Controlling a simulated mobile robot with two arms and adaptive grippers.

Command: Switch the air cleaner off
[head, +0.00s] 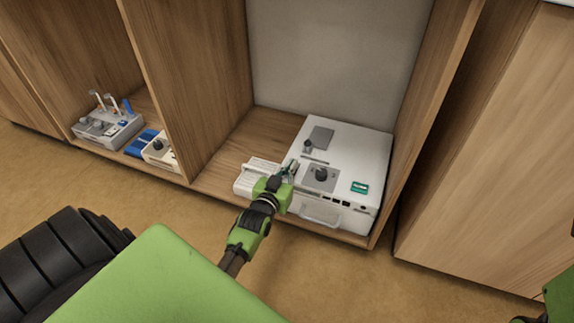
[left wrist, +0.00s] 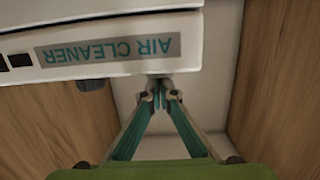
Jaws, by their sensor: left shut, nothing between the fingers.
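A large white box-shaped unit (head: 345,150) stands in the open cabinet bay in the head view, with a dark knob on a grey plate, a small lever, a green panel and a front handle. In the left wrist view a white casing bears the upside-down label AIR CLEANER (left wrist: 110,47). I cannot tell for sure which casing in the head view carries it. My left gripper (head: 290,168) is shut and empty, its tips at the left side of the large unit. In the left wrist view its closed fingertips (left wrist: 158,97) are close to the labelled casing's edge; contact is unclear.
A smaller white device (head: 250,182) sits left of the large unit, partly behind my left gripper. In the left bay stand a grey device with levers (head: 108,127) and a cream device with a knob (head: 160,150). Wooden walls (head: 440,80) bound the bay.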

